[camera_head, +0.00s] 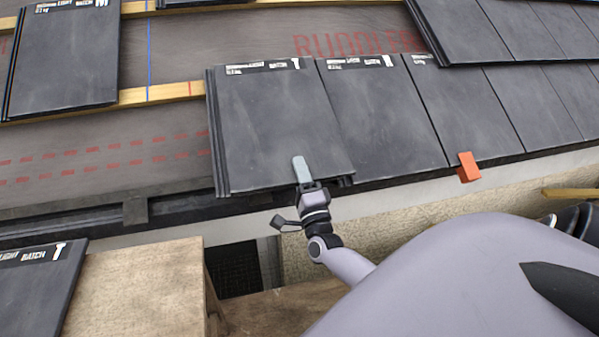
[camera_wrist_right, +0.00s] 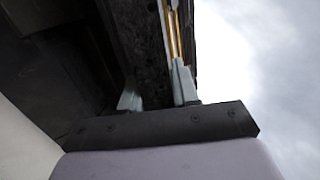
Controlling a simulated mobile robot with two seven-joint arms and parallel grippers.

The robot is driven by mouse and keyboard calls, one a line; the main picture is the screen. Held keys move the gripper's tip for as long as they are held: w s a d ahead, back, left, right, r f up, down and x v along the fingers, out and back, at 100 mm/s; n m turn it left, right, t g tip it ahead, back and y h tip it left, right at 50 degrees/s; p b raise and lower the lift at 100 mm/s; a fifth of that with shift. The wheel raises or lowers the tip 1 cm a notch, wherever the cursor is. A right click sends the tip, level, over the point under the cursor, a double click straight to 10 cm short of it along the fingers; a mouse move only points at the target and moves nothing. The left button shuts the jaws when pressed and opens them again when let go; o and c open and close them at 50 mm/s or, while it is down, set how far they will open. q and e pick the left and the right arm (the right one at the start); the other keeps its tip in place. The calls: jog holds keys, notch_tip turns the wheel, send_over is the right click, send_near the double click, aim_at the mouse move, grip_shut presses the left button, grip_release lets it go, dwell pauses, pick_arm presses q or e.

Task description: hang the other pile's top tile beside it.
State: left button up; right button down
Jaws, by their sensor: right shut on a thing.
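A dark grey tile (camera_head: 280,125) with white print along its top edge lies at the left end of the eaves row. My right gripper (camera_head: 301,172) is shut on its lower edge, with one pale finger on its upper face. In the right wrist view the gripper (camera_wrist_right: 157,92) has the dark tile edge (camera_wrist_right: 148,45) between its fingers. The tile's right side meets the neighbouring tile (camera_head: 385,120); I cannot tell whether it rests fully on the batten. One pile (camera_head: 68,55) sits on the roof at upper left, another (camera_head: 35,285) at lower left. My left gripper is out of view.
Wooden battens (camera_head: 160,94) cross the grey underlay (camera_head: 90,150), which is bare left of the held tile. An orange block (camera_head: 467,167) sits at the eaves edge on the right. A wooden board (camera_head: 140,285) lies beside the lower pile. More laid tiles (camera_head: 490,35) are at upper right.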

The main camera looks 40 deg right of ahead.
jog(key=shift+s+a+r, duration=0.1)
jog(key=shift+s, duration=0.05)
dwell(0.7)
jog(key=c, duration=0.8)
grip_release()
jog(key=shift+o, duration=0.2)
jog(key=shift+f, duration=0.3)
jog(key=v, duration=0.7)
jog(key=shift+s+p, duration=0.2)
jog(key=shift+p, duration=0.15)
jog(key=shift+a, duration=0.15)
jog(key=r+p, duration=0.1)
jog(key=s+r+p, duration=0.1)
jog(key=r+p, duration=0.1)
jog(key=s+a+r+p, duration=0.1)
jog(key=p, duration=0.1)
jog(key=shift+s+a+r, duration=0.1)
jog(key=shift+s+r, duration=0.05)
